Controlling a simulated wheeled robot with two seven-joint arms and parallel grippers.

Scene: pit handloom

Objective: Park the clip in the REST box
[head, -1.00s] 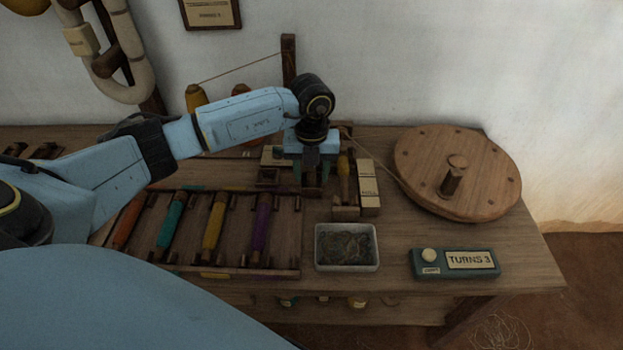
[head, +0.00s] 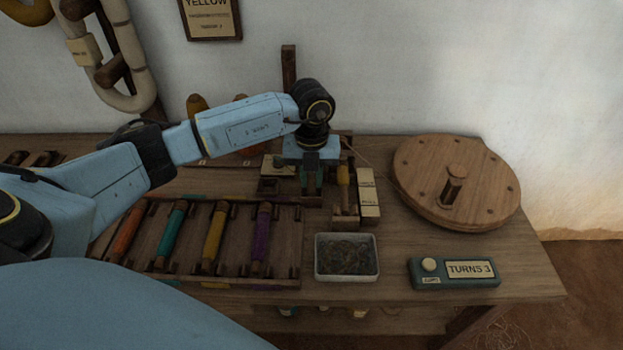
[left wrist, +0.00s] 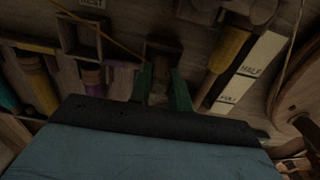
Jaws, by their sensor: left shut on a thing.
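My left gripper (head: 312,188) hangs low over the table, pointing down. In the left wrist view its green fingers (left wrist: 163,88) are closed about a dark brown piece (left wrist: 163,58), which I take to be the clip; it is shadowed and partly hidden. The REST box is a small, square, open wooden frame (left wrist: 82,36) with its label above it. In the head view the box (head: 268,186) lies just left of the fingers. The held piece is beside the box, not inside it. My right gripper is not in view.
A yellow bobbin (head: 343,185) and a HALF/FULL gauge (head: 368,195) stand close right of the gripper. A rack of coloured bobbins (head: 293,272), a metal tray (head: 346,276), a TURNS 3 counter (head: 455,272) and a pegged wheel (head: 470,190) lie around. A thin yarn (left wrist: 115,42) runs near the fingers.

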